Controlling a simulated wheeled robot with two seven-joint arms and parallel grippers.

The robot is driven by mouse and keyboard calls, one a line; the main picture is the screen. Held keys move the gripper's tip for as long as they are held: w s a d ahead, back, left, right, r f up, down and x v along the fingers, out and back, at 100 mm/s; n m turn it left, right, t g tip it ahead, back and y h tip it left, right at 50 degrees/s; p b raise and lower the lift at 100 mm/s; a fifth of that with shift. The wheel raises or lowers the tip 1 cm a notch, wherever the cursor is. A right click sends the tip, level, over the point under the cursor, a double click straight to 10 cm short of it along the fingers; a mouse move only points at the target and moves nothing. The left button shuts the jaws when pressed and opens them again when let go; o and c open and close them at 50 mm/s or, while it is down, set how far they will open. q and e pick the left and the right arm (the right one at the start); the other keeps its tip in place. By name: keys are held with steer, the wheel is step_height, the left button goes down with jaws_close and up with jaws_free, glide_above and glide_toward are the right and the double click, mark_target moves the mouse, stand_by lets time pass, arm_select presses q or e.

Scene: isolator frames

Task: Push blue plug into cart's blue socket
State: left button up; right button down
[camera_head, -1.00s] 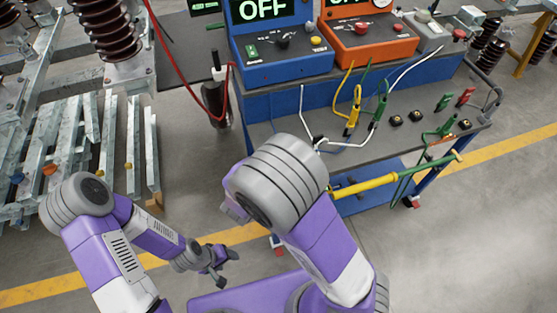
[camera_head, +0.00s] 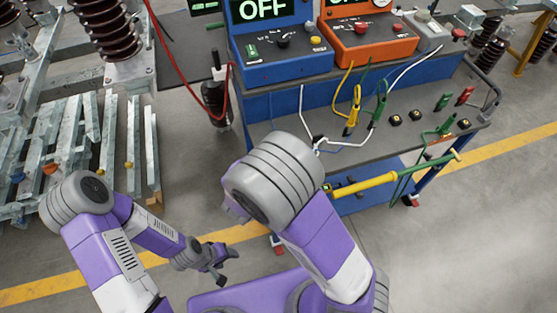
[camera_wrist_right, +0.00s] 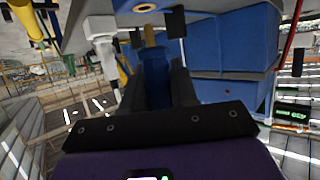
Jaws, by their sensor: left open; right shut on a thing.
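In the right wrist view my right gripper (camera_wrist_right: 156,42) is shut on the blue plug (camera_wrist_right: 154,72), whose yellowish tip points away from the palm. A round socket with a copper-coloured ring (camera_wrist_right: 145,7) shows at the top edge, just beyond the tip. A gap seems to remain between them, but depth is hard to judge. In the head view the cart (camera_head: 290,131) stands at centre right; my right arm hides the right gripper, plug and socket there. My left gripper (camera_head: 227,267) is open and empty, low over the floor, well apart from the cart.
A blue box reading OFF (camera_head: 280,45) and an orange box (camera_head: 368,38) stand on the cart's upper level. Yellow and green clamps (camera_head: 354,112) with leads lie on the lower top. A yellow rod (camera_head: 365,186) juts along the front. Metal frames (camera_head: 90,150) stand at left.

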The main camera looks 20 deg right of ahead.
steer(key=shift+f+b, duration=0.7)
steer(key=shift+f, duration=0.75)
steer(key=c, duration=0.8)
jaws_free()
steer(key=p+v, duration=0.2)
steer(key=v, duration=0.5)
steer(key=shift+s+a, duration=0.2)
steer(key=shift+r, duration=0.1)
